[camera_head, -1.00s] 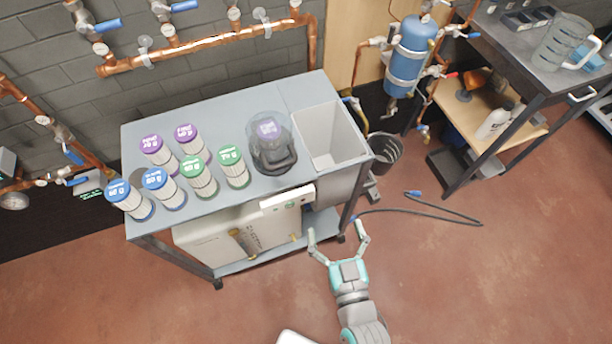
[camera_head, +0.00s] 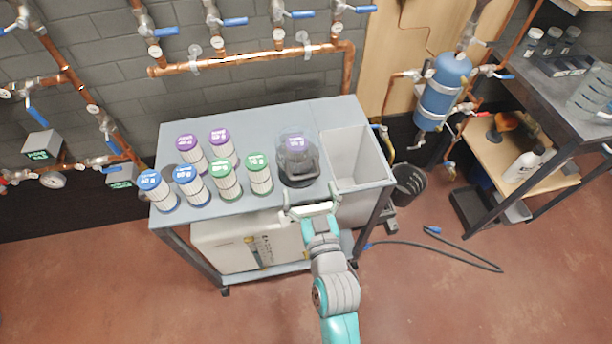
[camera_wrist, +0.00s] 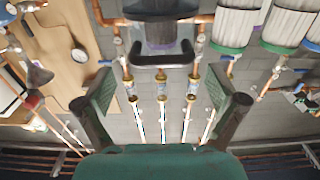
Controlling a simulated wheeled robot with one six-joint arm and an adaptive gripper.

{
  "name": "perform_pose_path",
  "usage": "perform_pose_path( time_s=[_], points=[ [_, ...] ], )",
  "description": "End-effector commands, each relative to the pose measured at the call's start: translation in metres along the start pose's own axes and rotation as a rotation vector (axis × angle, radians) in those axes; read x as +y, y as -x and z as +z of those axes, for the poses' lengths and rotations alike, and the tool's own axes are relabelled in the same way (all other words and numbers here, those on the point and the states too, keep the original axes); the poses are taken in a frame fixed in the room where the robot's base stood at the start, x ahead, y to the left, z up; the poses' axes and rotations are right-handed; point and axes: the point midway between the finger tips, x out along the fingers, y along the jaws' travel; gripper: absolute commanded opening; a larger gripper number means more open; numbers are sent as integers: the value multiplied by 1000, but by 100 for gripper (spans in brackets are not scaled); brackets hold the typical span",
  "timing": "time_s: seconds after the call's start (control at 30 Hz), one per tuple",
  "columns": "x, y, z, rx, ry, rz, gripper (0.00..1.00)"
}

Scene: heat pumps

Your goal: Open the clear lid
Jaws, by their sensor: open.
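The clear lid (camera_head: 296,146) is a smoky, see-through dome with a purple label inside. It stands on a dark base on the grey cart top, between the filter cartridges and the white bin. A black bar-shaped handle (camera_wrist: 160,56) shows on its near side in the wrist view. My gripper (camera_head: 311,193) is at the cart's front edge, just in front of the lid. It is open and empty. In the wrist view my gripper (camera_wrist: 161,85) has its fingers spread, one to each side of the handle's line. The handle appears ahead of the fingertips, apart from them.
Several filter cartridges (camera_head: 222,176) with blue, green and purple caps stand left of the lid. The open white bin (camera_head: 384,172) is close on its right. Copper pipes (camera_head: 250,62) with blue-handled valves run along the wall behind. A white unit (camera_head: 225,245) sits below the cart top.

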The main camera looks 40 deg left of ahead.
Motion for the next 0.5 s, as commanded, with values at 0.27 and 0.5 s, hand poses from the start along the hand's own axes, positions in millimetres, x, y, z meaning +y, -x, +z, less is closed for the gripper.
perform_pose_path(
  time_s=[0.27,0.5],
  points=[
    [0,-34,0,0,0,0,95],
    [0,-42,0,0,0,0,95]
  ],
)
